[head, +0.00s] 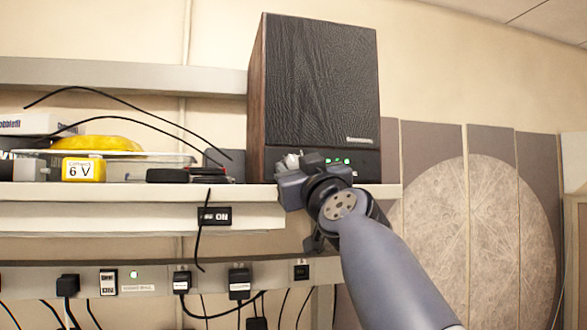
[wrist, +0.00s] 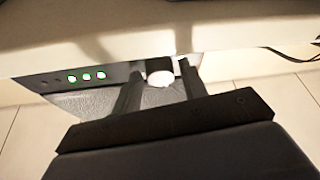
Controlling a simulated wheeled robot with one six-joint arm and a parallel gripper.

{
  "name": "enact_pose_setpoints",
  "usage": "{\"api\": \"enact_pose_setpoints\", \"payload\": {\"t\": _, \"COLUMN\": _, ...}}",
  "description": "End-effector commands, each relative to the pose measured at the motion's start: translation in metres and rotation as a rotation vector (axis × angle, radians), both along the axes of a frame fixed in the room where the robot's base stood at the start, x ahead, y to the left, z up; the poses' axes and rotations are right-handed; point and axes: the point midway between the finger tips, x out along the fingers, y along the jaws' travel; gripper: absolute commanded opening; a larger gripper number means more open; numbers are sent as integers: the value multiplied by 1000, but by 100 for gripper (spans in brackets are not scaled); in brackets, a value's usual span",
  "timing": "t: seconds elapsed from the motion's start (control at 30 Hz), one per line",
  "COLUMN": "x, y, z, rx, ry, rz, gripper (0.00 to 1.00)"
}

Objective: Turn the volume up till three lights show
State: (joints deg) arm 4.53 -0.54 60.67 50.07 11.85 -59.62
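The speaker (head: 320,85) stands on the shelf, with a dark leather-like front and wooden side. On its lower panel, three green lights (head: 339,161) are lit; they also show in the wrist view (wrist: 87,77), with a dark unlit spot beside them. The white volume knob (wrist: 160,70) is between the fingers of my gripper (wrist: 160,78), with a narrow gap seen on each side. My gripper looks open around the knob. In the head view my gripper (head: 295,165) is at the panel's left part, and the knob is largely hidden.
The shelf edge (head: 230,190) runs just below the speaker. To the left are a yellow 6 V battery (head: 83,170), a clear box with something yellow, and loose black cables. A power strip (head: 135,282) with several plugs runs below. A moon panel (head: 480,225) hangs at right.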

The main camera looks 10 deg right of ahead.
Motion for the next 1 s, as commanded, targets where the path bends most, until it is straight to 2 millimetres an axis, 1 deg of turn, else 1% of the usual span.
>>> {"api": "enact_pose_setpoints", "payload": {"t": 0.03, "x": 0, "y": 0, "z": 0, "rx": 0, "ry": 0, "rz": 0, "gripper": 36}}
{"api": "enact_pose_setpoints", "payload": {"t": 0.4, "x": 0, "y": 0, "z": 0, "rx": 0, "ry": 0, "rz": 0, "gripper": 7}}
{"api": "enact_pose_setpoints", "payload": {"t": 0.53, "x": 0, "y": 0, "z": 2, "rx": 16, "ry": 1, "rz": 1, "gripper": 7}}
{"api": "enact_pose_setpoints", "payload": {"t": 0.77, "x": 0, "y": 2, "z": 1, "rx": 96, "ry": 2, "rz": 1, "gripper": 7}}
{"api": "enact_pose_setpoints", "payload": {"t": 1.0, "x": 0, "y": 1, "z": 0, "rx": 106, "ry": 0, "rz": 0, "gripper": 7}}
